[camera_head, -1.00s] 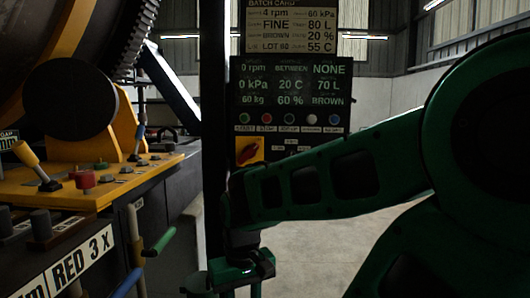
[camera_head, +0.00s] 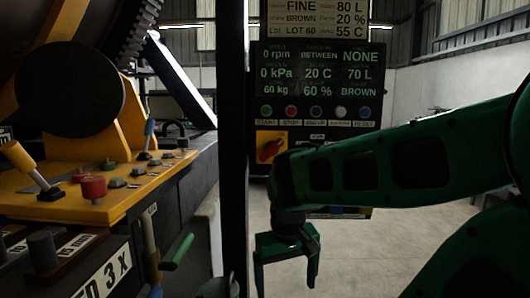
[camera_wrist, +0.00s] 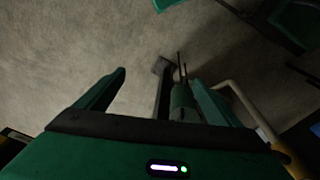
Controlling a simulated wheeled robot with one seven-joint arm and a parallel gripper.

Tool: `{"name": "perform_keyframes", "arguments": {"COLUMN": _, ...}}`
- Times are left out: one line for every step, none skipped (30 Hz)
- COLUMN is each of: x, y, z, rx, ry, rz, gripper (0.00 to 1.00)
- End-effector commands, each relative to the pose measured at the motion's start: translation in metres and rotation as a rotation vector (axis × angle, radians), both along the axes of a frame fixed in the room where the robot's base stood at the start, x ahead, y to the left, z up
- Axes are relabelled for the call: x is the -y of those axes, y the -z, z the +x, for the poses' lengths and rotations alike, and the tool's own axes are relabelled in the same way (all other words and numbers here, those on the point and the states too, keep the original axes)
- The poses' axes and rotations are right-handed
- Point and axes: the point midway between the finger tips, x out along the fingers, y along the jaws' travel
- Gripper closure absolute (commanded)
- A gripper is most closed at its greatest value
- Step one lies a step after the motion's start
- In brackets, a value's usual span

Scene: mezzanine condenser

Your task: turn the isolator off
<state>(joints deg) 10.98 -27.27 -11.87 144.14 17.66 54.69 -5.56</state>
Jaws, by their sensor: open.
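The isolator (camera_head: 270,146) is a red rotary handle on a yellow plate at the lower left of the dark control panel. In the head view its handle looks tilted diagonally; its right edge lies close to my arm in the picture. My gripper (camera_head: 287,278) hangs below the panel, fingers pointing down, open and empty. It is lower than the isolator and apart from it. In the wrist view my gripper's fingers (camera_wrist: 162,88) are spread over the floor, and the isolator does not show there.
The control panel (camera_head: 316,83) has readouts and a row of coloured buttons. A dark upright post (camera_head: 233,120) stands just left of it. A yellow console (camera_head: 120,185) with levers and knobs fills the left. Bare floor (camera_head: 350,255) lies below the panel.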

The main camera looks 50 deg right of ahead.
Motion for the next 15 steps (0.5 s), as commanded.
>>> {"name": "perform_keyframes", "arguments": {"x": 0.018, "y": -0.012, "z": 0.023, "rx": 0.033, "ry": -0.014, "rz": -0.077, "gripper": 0.03}}
{"name": "perform_keyframes", "arguments": {"x": 0.031, "y": -0.021, "z": 0.037, "rx": 0.058, "ry": -0.022, "rz": -0.135, "gripper": 0.03}}
{"name": "perform_keyframes", "arguments": {"x": 0.049, "y": -0.037, "z": 0.058, "rx": 0.094, "ry": -0.035, "rz": -0.218, "gripper": 0.03}}
{"name": "perform_keyframes", "arguments": {"x": 0.061, "y": -0.051, "z": 0.074, "rx": 0.12, "ry": -0.046, "rz": -0.285, "gripper": 0.03}}
{"name": "perform_keyframes", "arguments": {"x": 0.073, "y": -0.066, "z": 0.089, "rx": 0.147, "ry": -0.058, "rz": -0.355, "gripper": 0.03}}
{"name": "perform_keyframes", "arguments": {"x": 0.087, "y": -0.087, "z": 0.109, "rx": 0.179, "ry": -0.075, "rz": -0.446, "gripper": 0.03}}
{"name": "perform_keyframes", "arguments": {"x": 0.096, "y": -0.105, "z": 0.122, "rx": 0.202, "ry": -0.087, "rz": -0.515, "gripper": 0.03}}
{"name": "perform_keyframes", "arguments": {"x": 0.103, "y": -0.122, "z": 0.135, "rx": 0.222, "ry": -0.099, "rz": -0.582, "gripper": 0.03}}
{"name": "perform_keyframes", "arguments": {"x": 0.111, "y": -0.146, "z": 0.15, "rx": 0.246, "ry": -0.114, "rz": -0.67, "gripper": 0.03}}
{"name": "perform_keyframes", "arguments": {"x": 0.115, "y": -0.163, "z": 0.161, "rx": 0.263, "ry": -0.123, "rz": -0.731, "gripper": 0.03}}
{"name": "perform_keyframes", "arguments": {"x": 0.118, "y": -0.18, "z": 0.169, "rx": 0.276, "ry": -0.133, "rz": -0.789, "gripper": 0.03}}
{"name": "perform_keyframes", "arguments": {"x": 0.121, "y": -0.201, "z": 0.179, "rx": 0.29, "ry": -0.144, "rz": -0.86, "gripper": 0.03}}
{"name": "perform_keyframes", "arguments": {"x": 0.122, "y": -0.215, "z": 0.185, "rx": 0.299, "ry": -0.149, "rz": -0.909, "gripper": 0.03}}
{"name": "perform_keyframes", "arguments": {"x": 0.122, "y": -0.228, "z": 0.19, "rx": 0.306, "ry": -0.155, "rz": -0.953, "gripper": 0.03}}
{"name": "perform_keyframes", "arguments": {"x": 0.122, "y": -0.243, "z": 0.196, "rx": 0.314, "ry": -0.162, "rz": -1.002, "gripper": 0.03}}
